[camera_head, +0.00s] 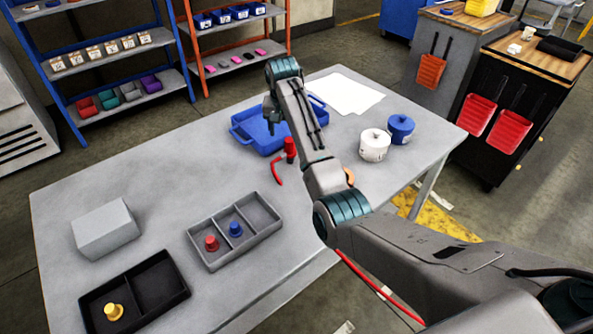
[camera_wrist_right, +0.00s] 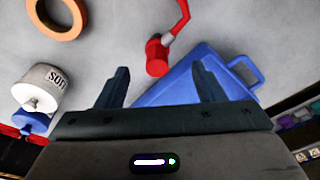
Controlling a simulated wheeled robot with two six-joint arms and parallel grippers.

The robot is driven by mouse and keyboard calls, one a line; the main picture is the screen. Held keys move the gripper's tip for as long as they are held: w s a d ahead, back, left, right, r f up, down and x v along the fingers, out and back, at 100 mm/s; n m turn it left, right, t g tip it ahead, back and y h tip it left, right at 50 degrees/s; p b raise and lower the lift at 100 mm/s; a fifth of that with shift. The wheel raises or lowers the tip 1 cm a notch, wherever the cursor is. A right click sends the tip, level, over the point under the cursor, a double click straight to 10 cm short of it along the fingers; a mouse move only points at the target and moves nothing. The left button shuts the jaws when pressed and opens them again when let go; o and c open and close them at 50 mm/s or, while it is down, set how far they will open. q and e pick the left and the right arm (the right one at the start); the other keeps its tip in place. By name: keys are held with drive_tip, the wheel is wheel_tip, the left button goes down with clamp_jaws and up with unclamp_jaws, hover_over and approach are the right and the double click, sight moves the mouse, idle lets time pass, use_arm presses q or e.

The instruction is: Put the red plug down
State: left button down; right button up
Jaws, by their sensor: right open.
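A red plug (camera_head: 211,243) sits in the left compartment of the grey divided tray (camera_head: 246,249) on the table. A yellow plug (camera_head: 113,311) sits in the left compartment of the black tray (camera_head: 160,284). My right gripper (camera_head: 271,124) is over the blue bin (camera_head: 252,136), well away from the red plug. In the right wrist view its two fingers (camera_wrist_right: 158,88) are spread, with nothing between them. My left gripper is not in view.
A red cylinder with a curved red part (camera_head: 289,150) lies beside the blue bin, also in the wrist view (camera_wrist_right: 157,55). A grey box (camera_head: 106,230) is at left. The table's middle-left is clear.

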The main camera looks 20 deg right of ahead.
sight(288, 142)
drive_tip(key=f, duration=0.3)
drive_tip(key=w+d+f, duration=0.1)
drive_tip(key=shift+w+f+p, duration=0.1)
drive_tip(key=shift+f+p, duration=0.15)
drive_tip(key=shift+p, duration=0.15)
drive_tip(key=shift+f, duration=0.35)
drive_tip(key=shift+w+f, duration=0.1)
drive_tip(key=shift+f, duration=0.25)
drive_tip(key=f, duration=0.1)
drive_tip(key=w+f, duration=0.1)
drive_tip(key=f, duration=0.1)
drive_tip(key=d+f+p, duration=0.1)
drive_tip(key=shift+w+f, duration=0.15)
drive_tip(key=shift+f, duration=0.1)
drive_tip(key=shift+c, duration=0.6)
drive_tip(key=c, duration=1.2)
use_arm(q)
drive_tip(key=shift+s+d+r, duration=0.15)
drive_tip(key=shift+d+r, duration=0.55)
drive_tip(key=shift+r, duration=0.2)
use_arm(e)
drive_tip(key=shift+r, duration=0.15)
